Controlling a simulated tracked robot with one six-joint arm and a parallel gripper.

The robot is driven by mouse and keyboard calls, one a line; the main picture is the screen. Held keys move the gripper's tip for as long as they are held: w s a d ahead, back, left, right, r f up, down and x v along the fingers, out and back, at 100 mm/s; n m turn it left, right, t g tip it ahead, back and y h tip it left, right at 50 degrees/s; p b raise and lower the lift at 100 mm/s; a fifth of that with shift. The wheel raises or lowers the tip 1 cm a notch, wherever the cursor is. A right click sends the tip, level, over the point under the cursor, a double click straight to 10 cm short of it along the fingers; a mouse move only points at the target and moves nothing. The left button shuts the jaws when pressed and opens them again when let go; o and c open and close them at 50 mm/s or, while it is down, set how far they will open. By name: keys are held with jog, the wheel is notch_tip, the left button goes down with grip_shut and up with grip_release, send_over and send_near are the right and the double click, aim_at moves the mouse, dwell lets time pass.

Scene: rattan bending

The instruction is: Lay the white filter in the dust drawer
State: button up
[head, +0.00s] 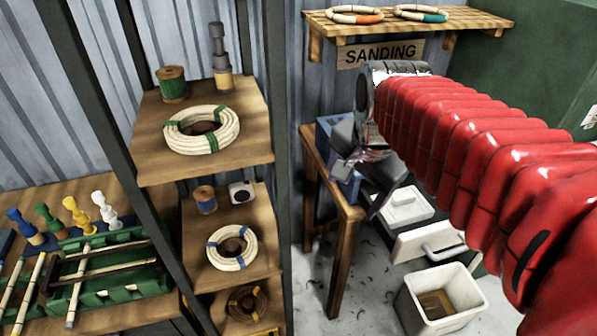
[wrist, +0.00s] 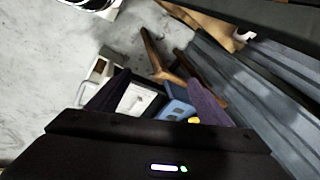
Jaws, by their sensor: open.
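A white square piece with a raised grip, which looks like the filter (head: 405,204), shows below and right of my gripper in the head view. A pale drawer front with a handle (head: 428,241), apparently the dust drawer, is just in front of it. I cannot tell whether the filter lies inside the drawer or only above or behind it. In the wrist view a white square face (wrist: 140,98) shows between my dark purple fingers. My gripper (wrist: 166,79) is open, with nothing clearly held. In the head view the arm and gripper body partly hide the area.
A wooden table (head: 345,218) with a blue box (head: 326,130) stands left of the drawer. A white bin (head: 440,300) is on the floor in front. A shelf post (head: 277,130) and shelves with rattan coils (head: 203,128) stand to the left. Open floor lies around the bin.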

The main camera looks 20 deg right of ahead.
jog(key=s+a+f+n+t, duration=0.2)
jog(key=s+a+n, duration=0.5)
jog(key=n, duration=0.5)
jog(key=shift+s+f+n+y, duration=0.4)
jog(key=shift+s+f, duration=0.05)
jog(key=shift+f, duration=0.3)
jog(key=shift+a, duration=0.1)
jog(key=shift+c, duration=0.2)
